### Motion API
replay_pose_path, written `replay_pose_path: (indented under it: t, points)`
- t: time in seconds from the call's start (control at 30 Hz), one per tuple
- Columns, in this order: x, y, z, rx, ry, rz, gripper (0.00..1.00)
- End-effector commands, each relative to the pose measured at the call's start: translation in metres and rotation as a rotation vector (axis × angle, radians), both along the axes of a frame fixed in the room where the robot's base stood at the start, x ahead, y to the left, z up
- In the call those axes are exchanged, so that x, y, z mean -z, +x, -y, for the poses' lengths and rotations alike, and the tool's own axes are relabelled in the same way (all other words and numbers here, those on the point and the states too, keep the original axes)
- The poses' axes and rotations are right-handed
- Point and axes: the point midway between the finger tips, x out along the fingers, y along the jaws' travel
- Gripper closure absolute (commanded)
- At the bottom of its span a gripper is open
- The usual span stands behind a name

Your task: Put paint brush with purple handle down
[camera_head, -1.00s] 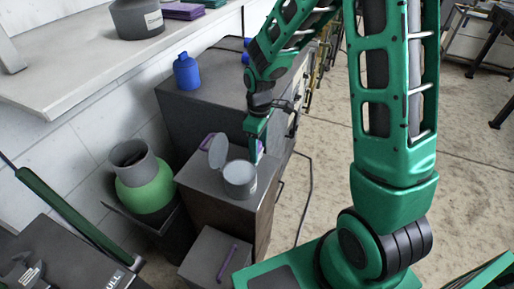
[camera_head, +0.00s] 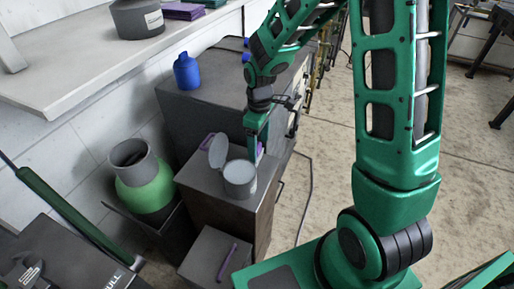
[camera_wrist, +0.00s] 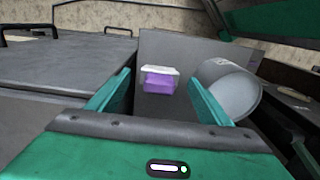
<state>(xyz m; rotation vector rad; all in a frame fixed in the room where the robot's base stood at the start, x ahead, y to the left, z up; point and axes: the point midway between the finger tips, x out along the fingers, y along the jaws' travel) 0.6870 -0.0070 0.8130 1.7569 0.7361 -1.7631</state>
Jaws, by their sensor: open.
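My gripper (camera_head: 257,148) is beside the grey can, above the top of a small brown-grey cabinet. In the wrist view its two green fingers (camera_wrist: 158,100) are open and spread apart. A small purple object with a whitish top (camera_wrist: 158,82) shows in the gap beyond the fingers, on a grey surface and apart from both. It may be the purple-handled paint brush seen end-on; I cannot tell. In the head view only a purple sliver (camera_head: 260,149) shows beside the fingers, mostly hidden.
The open grey can (camera_head: 239,178) stands on the cabinet top (camera_head: 205,190), its lid (camera_head: 218,151) upright beside it. In the wrist view the can (camera_wrist: 229,92) is close to the right finger. A blue bottle (camera_head: 187,72) stands on a larger grey cabinet behind.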

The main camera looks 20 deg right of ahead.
Motion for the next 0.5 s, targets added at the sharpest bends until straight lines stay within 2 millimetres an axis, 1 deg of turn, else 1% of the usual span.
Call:
replay_pose_path:
  t: [0.03, 0.3, 0.4, 0.5]
  points:
    - [-0.010, 0.001, 0.000, 0.001, -0.001, 0.005, 0.27]
    - [-0.064, 0.001, 0.001, 0.001, 0.000, 0.006, 0.27]
    - [-0.080, 0.001, 0.001, 0.001, 0.000, 0.004, 0.27]
    - [-0.091, 0.001, 0.001, 0.001, 0.001, 0.002, 0.27]
